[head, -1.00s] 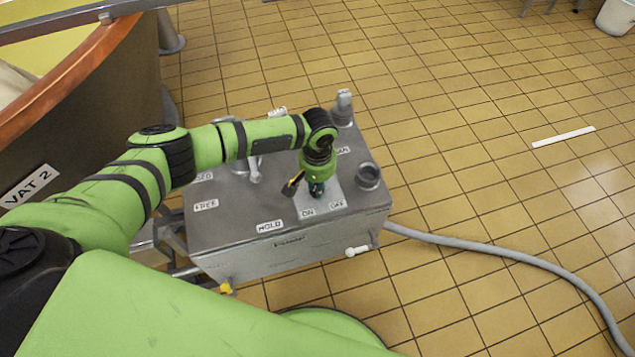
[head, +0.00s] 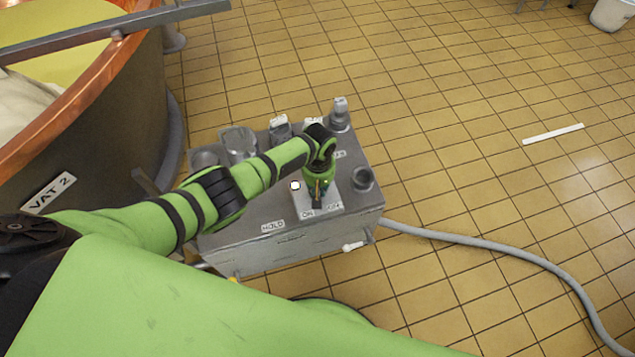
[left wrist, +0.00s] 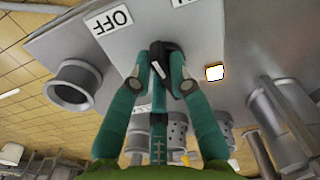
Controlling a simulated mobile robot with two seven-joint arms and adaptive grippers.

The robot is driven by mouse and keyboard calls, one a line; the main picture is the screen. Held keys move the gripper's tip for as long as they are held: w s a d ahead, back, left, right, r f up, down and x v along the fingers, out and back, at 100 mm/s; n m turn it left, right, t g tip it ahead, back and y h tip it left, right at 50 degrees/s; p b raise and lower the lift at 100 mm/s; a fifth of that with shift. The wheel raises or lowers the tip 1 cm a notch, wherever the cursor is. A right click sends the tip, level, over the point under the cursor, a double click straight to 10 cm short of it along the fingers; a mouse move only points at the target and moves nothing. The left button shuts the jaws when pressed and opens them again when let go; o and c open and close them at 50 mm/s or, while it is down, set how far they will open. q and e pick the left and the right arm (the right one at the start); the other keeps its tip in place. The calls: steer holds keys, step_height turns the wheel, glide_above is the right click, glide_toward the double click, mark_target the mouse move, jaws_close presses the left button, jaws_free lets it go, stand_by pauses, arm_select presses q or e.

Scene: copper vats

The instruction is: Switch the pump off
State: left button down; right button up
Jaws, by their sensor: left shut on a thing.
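The grey pump box (head: 300,238) stands on the floor, with a pale switch plate (head: 334,207) on its top near the front right. The plate carries an ON label (head: 307,213) and an OFF label (head: 333,206); the OFF label also shows upside down in the left wrist view (left wrist: 112,18). My left gripper (head: 318,197) points down over the plate. In the left wrist view its teal fingers (left wrist: 158,80) are shut on the black switch handle (left wrist: 165,50), which has a white mark. The fingers partly hide the handle, so its exact setting is unclear. My right gripper is not in view.
A small white lamp (head: 295,185) glows beside the plate. A round socket (head: 363,180) and a capped fitting (head: 340,115) rise from the box's right side. A grey hose (head: 470,240) runs right. Copper-rimmed vat 2 (head: 130,110) stands left; tiled floor at right is open.

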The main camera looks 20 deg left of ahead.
arm_select(q)
steer(key=shift+w+n+p, duration=0.15)
steer(key=shift+n+p, duration=0.4)
steer(key=shift+n, duration=1.65)
steer(key=shift+a, duration=0.1)
steer(key=c, duration=1.1)
jaws_free()
steer(key=shift+c, duration=0.2)
steer(key=shift+w+r, duration=0.1)
steer(key=shift+r, duration=0.5)
step_height(320, 180, up, 11)
steer(key=shift+f, duration=0.1)
